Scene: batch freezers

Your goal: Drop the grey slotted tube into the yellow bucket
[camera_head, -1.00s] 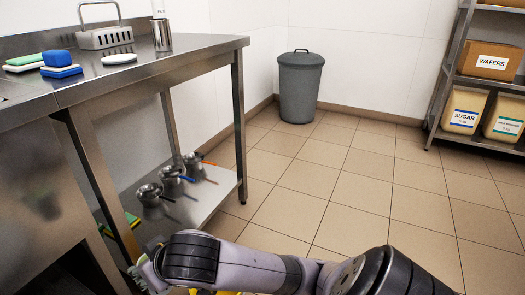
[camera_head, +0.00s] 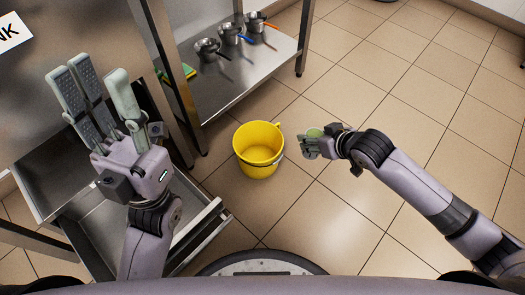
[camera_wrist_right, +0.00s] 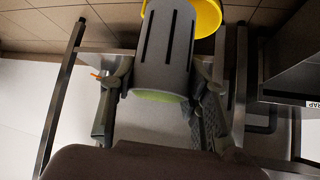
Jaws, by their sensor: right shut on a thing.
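The grey slotted tube (camera_wrist_right: 165,45) is held in my right gripper (camera_wrist_right: 158,100), with dark slots along its side and a pale green part near the fingers. In the head view my right gripper (camera_head: 311,145) is shut around it; only a greenish end shows there. The yellow bucket (camera_head: 258,169) stands upright on the floor and looks empty. My right gripper is just right of the bucket in the head view, apart from it. The bucket also shows in the wrist view (camera_wrist_right: 207,18), partly behind the tube. My left gripper (camera_head: 98,98) is open and empty at left.
A steel table's lower shelf (camera_head: 270,58) holds several metal cups with coloured handles (camera_head: 230,33). A table leg (camera_head: 185,90) stands behind and left of the bucket. A steel drawer or bin (camera_head: 190,235) is at lower left. The tiled floor (camera_head: 330,225) at right is clear.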

